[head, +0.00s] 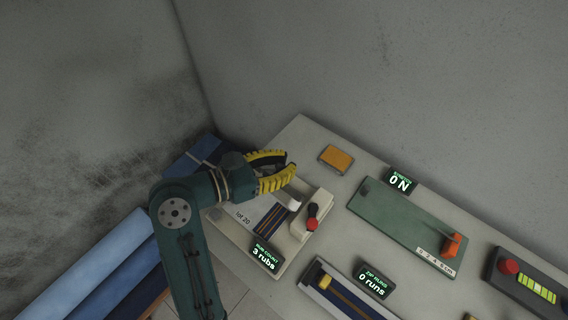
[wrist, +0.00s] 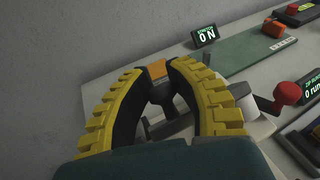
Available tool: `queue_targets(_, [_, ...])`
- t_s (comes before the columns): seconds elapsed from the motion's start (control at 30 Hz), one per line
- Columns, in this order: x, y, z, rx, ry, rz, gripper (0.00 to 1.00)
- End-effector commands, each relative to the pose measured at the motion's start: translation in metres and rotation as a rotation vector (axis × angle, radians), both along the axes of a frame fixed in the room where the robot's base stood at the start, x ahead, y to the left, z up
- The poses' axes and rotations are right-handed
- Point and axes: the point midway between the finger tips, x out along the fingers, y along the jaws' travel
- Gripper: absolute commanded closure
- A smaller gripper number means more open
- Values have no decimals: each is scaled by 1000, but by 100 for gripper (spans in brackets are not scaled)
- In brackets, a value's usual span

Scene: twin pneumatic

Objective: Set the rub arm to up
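The rub tester (head: 228,222) is a pale bench unit marked "lot 20", with dark blue and brown strips on its bed. Its pale rub arm (head: 289,197) lies low over the strips, partly hidden by my gripper in the head view. A lever with a red knob (head: 312,224) stands on the tester's right side; the knob also shows in the wrist view (wrist: 287,93). My gripper (head: 289,163) has yellow ribbed fingers, spread apart with nothing visibly clamped, above the tester's back part. In the wrist view its fingertips (wrist: 152,70) frame grey tester parts beyond; contact cannot be told.
A display (head: 266,254) reads "3 rubs". An orange block (head: 336,158) lies behind the tester. A green board (head: 405,228) with a "0 N" display (head: 400,181) and a "0 runs" unit (head: 373,281) stand to the right. Walls close off the back and left.

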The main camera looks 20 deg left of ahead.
Motion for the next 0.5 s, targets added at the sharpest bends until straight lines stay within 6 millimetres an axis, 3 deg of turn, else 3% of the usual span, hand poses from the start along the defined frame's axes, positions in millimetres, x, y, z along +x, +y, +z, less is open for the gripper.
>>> queue_targets(0.03, [1,1,6,7,-12,4,72])
queue_targets(0.17, [0,1,3,4,-5,3,48])
queue_targets(0.5, [-3,3,0,2,2,3,48])
